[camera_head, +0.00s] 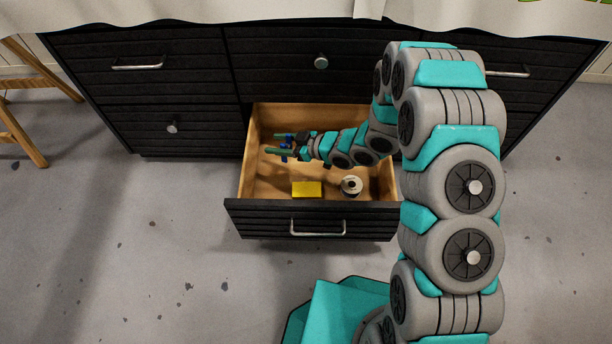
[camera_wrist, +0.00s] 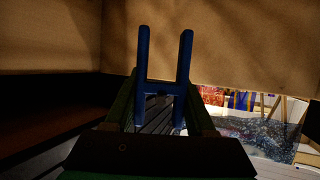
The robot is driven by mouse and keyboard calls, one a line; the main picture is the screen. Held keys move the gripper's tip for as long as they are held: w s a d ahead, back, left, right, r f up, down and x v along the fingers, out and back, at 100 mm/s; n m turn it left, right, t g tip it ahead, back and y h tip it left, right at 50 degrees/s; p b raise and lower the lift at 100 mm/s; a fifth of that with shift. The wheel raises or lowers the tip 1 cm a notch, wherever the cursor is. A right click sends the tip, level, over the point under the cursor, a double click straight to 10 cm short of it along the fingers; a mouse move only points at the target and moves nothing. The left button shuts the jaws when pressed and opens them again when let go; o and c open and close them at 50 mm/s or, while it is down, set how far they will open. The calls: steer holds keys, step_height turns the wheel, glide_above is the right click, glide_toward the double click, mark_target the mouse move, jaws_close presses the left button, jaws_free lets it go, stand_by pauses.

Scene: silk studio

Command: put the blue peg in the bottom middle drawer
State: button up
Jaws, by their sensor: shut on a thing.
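The bottom middle drawer (camera_head: 370,207) is pulled open, its wooden inside showing. My gripper (camera_head: 275,144) is over the left part of the open drawer, with green fingers pointing left. It is shut on the blue peg (camera_head: 285,153), which is small and partly hidden between the fingers. In the wrist view, the blue peg (camera_wrist: 143,60) shows as an H shape with two prongs and a crossbar, held between the fingers of my gripper (camera_wrist: 162,108). I cannot tell whether the peg touches the drawer's floor.
A yellow block (camera_head: 307,189) and a round spool (camera_head: 351,185) lie in the drawer near its front. The drawers at left (camera_head: 135,83) are shut. A pale cloth (camera_head: 200,12) hangs over the cabinet top. A wooden stool (camera_head: 25,130) stands far left.

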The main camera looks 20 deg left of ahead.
steer(key=shift+a+f+b, duration=0.1)
steer(key=shift+f+b, duration=0.4)
steer(key=shift+f, duration=4.6)
steer(key=shift+f, duration=0.15)
steer(key=o, duration=1.3)
steer(key=shift+d+r, duration=0.2)
steer(key=shift+r, duration=0.1)
steer(key=shift+p+v, duration=0.35)
steer(key=shift+v, duration=3.2)
steer(key=shift+f, duration=0.1)
